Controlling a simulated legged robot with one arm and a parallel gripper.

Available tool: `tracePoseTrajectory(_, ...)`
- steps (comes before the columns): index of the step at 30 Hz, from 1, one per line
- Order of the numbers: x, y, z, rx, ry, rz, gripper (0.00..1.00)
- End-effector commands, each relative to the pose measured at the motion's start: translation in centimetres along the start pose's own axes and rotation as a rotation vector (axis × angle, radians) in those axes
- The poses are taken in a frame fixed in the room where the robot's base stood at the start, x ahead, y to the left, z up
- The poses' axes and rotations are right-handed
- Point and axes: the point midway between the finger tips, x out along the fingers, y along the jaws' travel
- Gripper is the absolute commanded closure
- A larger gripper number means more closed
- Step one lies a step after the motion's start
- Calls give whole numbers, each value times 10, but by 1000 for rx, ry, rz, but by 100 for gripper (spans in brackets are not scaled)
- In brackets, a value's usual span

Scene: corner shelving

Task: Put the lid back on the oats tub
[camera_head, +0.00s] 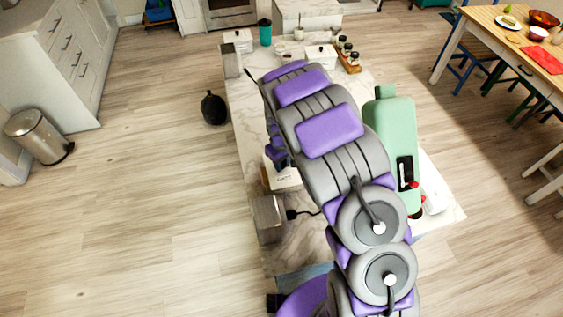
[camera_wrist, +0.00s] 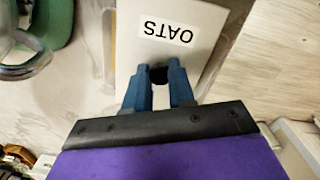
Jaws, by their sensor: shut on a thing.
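The white oats tub (camera_wrist: 190,52) with its "OATS" label shows upside down in the wrist view. In the head view the tub (camera_head: 284,178) stands on the marble counter, partly hidden by my arm. My gripper (camera_wrist: 160,78) has its blue fingers closed around a small black knob (camera_wrist: 159,74), which looks like the lid's knob. The knob is in front of the tub's white face in the wrist view. The lid's plate cannot be told apart from the tub, so I cannot tell whether it touches the rim. In the head view my gripper (camera_head: 277,152) is at the tub, mostly hidden.
A green stand mixer (camera_head: 397,135) stands right of my arm. A metal toaster-like box (camera_head: 268,217) is near the tub on the counter's left edge. White canisters (camera_head: 238,40) and a spice rack (camera_head: 347,58) stand at the far end. Floor left of the counter is mostly free.

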Motion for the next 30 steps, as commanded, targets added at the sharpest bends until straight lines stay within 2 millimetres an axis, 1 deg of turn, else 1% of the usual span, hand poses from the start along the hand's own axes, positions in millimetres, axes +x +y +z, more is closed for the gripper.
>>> tracePoseTrajectory(11, 0, 0, 0, 0, 0, 0, 100)
tracePoseTrajectory(12, 0, 0, 0, 0, 1, 0, 74)
tracePoseTrajectory(21, 0, 0, 0, 0, 0, 0, 46)
tracePoseTrajectory(26, 0, 0, 0, 0, 0, 0, 46)
tracePoseTrajectory(30, 0, 0, 0, 0, 0, 0, 33)
